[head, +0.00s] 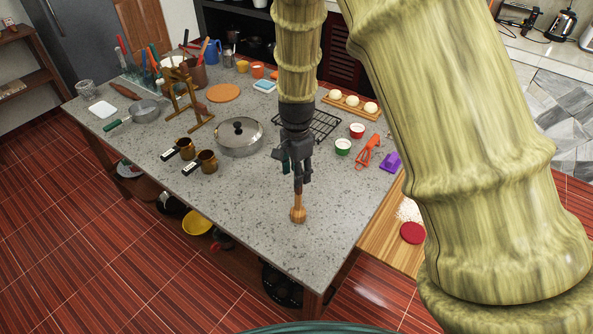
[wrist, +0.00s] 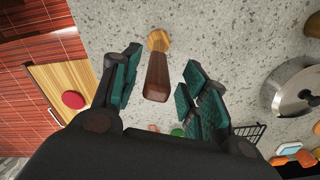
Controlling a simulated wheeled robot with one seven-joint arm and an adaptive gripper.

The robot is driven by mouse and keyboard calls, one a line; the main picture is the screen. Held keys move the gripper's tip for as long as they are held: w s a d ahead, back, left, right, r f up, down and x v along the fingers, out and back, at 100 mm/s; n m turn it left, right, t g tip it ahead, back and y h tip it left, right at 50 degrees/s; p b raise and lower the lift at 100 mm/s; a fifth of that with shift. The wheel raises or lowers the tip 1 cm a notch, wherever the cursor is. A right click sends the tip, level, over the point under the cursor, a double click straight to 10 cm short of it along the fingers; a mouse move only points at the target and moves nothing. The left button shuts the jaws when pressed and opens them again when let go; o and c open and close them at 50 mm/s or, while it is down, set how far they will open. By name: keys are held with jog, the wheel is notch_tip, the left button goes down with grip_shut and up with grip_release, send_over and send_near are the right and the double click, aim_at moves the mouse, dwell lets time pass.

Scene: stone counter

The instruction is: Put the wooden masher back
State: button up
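The wooden masher (head: 298,213) has a light round wooden head and a dark brown handle. It appears upright on the bare front part of the counter, head down. In the wrist view the handle of the masher (wrist: 157,75) points toward me, between the fingers. My gripper (head: 298,175) is above the masher, pointing down. In the wrist view my gripper (wrist: 160,85) is open, its green pads on either side of the handle with gaps showing. A wooden stand (head: 182,97) is on the left half of the counter.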

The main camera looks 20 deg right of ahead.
jog(key=shift+s+r, duration=0.1)
notch_tip(320, 180, up, 12)
jog(key=b, duration=0.4)
jog(key=shift+r+b, duration=0.15)
jog(key=shift+b, duration=0.15)
dwell(0.7)
